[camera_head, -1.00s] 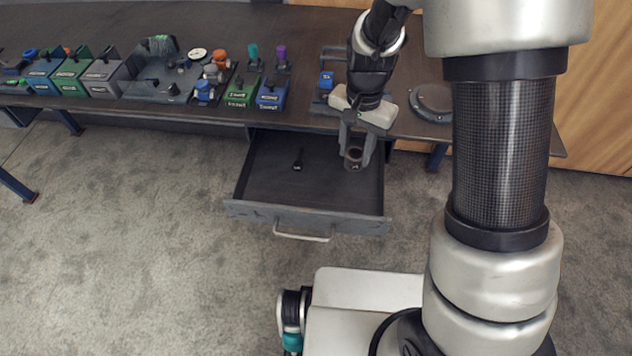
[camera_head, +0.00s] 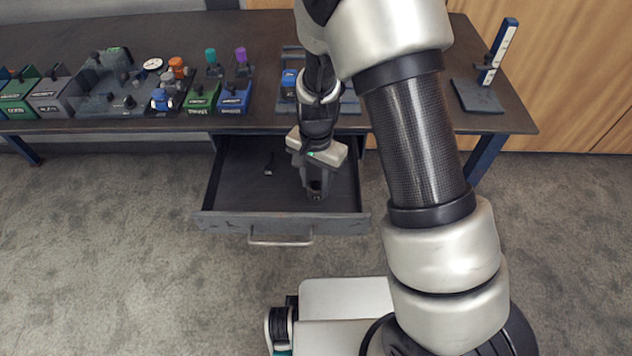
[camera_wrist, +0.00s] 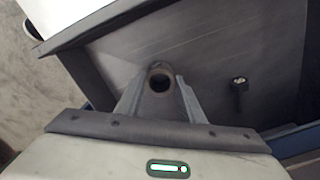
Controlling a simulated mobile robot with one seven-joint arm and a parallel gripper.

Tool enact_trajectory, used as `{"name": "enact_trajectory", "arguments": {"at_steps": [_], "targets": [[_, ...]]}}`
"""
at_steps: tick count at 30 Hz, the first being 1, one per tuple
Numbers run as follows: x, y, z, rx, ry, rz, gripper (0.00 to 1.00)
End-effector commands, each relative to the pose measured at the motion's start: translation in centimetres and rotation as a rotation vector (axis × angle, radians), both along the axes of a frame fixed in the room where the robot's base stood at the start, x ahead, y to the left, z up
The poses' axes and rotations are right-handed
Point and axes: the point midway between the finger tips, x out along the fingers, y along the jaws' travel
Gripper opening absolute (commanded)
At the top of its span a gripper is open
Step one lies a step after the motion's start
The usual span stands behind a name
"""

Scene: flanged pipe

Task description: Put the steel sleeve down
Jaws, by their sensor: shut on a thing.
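The steel sleeve (camera_wrist: 160,84) is a short dark ring with an open bore. It sits between the two fingertips of my gripper (camera_wrist: 160,98) in the wrist view. My gripper is shut on it. In the head view, my gripper (camera_head: 316,188) points down over the right part of the open drawer (camera_head: 235,180). The sleeve (camera_head: 316,184) shows there only as a small dark shape between the fingers. I cannot tell whether the sleeve touches the drawer floor.
A small dark part (camera_head: 268,166) lies on the drawer floor to the left; it also shows in the wrist view (camera_wrist: 239,85). The drawer's front wall (camera_head: 285,222) and handle (camera_head: 280,241) are near. Coloured bins and fittings stand on the workbench (camera_head: 290,118). The drawer's left half is mostly clear.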

Motion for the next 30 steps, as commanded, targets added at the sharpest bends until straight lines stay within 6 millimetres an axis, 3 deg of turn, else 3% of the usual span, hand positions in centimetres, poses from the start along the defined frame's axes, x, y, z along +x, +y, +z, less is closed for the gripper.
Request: {"name": "enact_trajectory", "arguments": {"at_steps": [9,10,13,23,26,30], "targets": [[0.1,0.0,-0.3,0.001,-0.003,0.0,0.03],[0.1,0.0,-0.2,0.001,-0.002,0.0,0.38],[0.1,0.0,-0.2,0.001,-0.002,0.0,0.54],[0.1,0.0,0.2,0.001,-0.002,0.0,0.54],[0.1,0.1,1.2,0.002,-0.005,0.001,0.54],[0.2,0.1,4.0,0.002,-0.006,0.001,0.54]]}}
